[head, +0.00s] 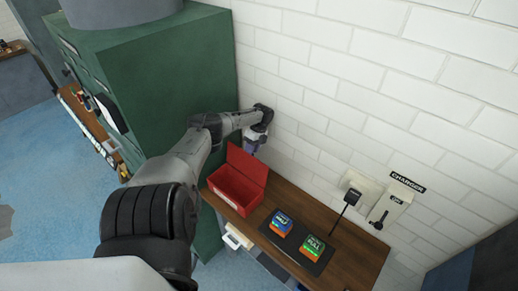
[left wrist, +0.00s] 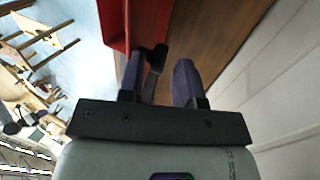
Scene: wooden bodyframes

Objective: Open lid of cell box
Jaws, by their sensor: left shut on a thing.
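The red cell box (head: 226,197) stands on the left end of the wooden shelf. Its lid (head: 247,164) stands raised at the back, and the inside of the box shows. My left gripper (head: 250,148) is at the top edge of the raised lid, near the wall. In the left wrist view, my left gripper (left wrist: 158,80) has its two purple-grey fingers on either side of a dark handle-like piece (left wrist: 152,62) beside the red lid (left wrist: 150,18). The exact contact is partly hidden. My right gripper is in neither view.
A black mat (head: 317,262) with a blue cell pack (head: 281,223) and a green cell pack (head: 313,247) lies right of the box. A charger (head: 352,196) with a cable is on the white brick wall. A green cabinet (head: 190,90) stands close on the left.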

